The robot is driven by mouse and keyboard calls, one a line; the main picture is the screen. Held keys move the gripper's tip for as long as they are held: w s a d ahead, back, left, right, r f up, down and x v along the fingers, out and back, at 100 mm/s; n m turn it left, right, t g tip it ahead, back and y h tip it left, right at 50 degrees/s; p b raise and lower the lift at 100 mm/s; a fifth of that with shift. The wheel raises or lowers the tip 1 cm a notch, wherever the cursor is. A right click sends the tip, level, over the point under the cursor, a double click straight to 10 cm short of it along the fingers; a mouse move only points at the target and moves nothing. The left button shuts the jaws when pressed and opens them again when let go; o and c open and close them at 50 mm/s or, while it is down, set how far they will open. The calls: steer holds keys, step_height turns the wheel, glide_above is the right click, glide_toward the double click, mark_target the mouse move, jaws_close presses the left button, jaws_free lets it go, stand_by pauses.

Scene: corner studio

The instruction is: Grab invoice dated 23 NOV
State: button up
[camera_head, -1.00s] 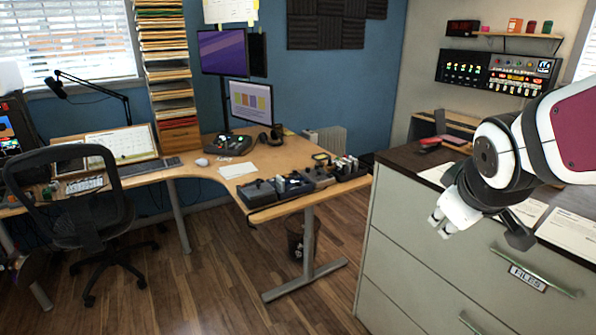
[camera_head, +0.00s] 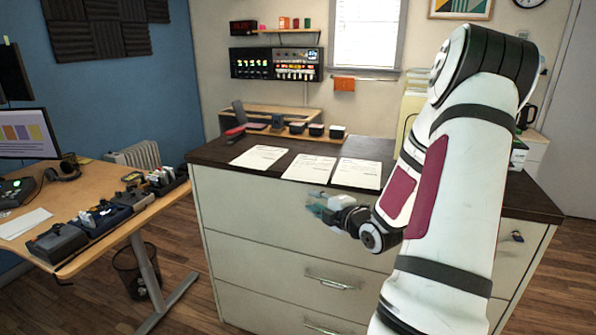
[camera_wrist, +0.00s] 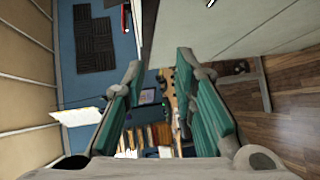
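Three white printed sheets lie apart in a row on the dark top of the filing cabinet: a left sheet (camera_head: 259,157), a middle sheet (camera_head: 308,168) and a right sheet (camera_head: 358,173). Their print is too small to read, so I cannot tell which is dated 23 NOV. My gripper (camera_head: 318,207) is in front of the cabinet's upper drawers, below the top edge and clear of the sheets. In the wrist view my gripper (camera_wrist: 160,68) has its teal fingers apart with nothing held between them. No sheet on the cabinet is recognisable there.
A red stapler-like object (camera_head: 234,133) and several small dark items on a wooden riser (camera_head: 262,131) stand behind the sheets. Drawer handles (camera_head: 331,283) project from the cabinet (camera_head: 262,268) front. A desk (camera_head: 92,243) stands at left, with wood floor between.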

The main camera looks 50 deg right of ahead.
steer(key=shift+t+h, duration=0.6)
steer(key=shift+t, duration=0.3)
steer(key=shift+w+d+r+p, duration=0.1)
steer(key=shift+w+d+p, duration=0.05)
steer(key=shift+w+d, duration=1.3)
steer(key=shift+w+d+f+p, duration=0.1)
steer(key=shift+w+d, duration=0.85)
steer(key=shift+w, duration=0.9)
steer(key=shift+w+d+r+p, duration=0.1)
steer(key=shift+w+d+p, duration=0.05)
steer(key=shift+w+d, duration=1.3)
steer(key=shift+w+a, duration=0.2)
steer(key=shift+a, duration=0.05)
jaws_close()
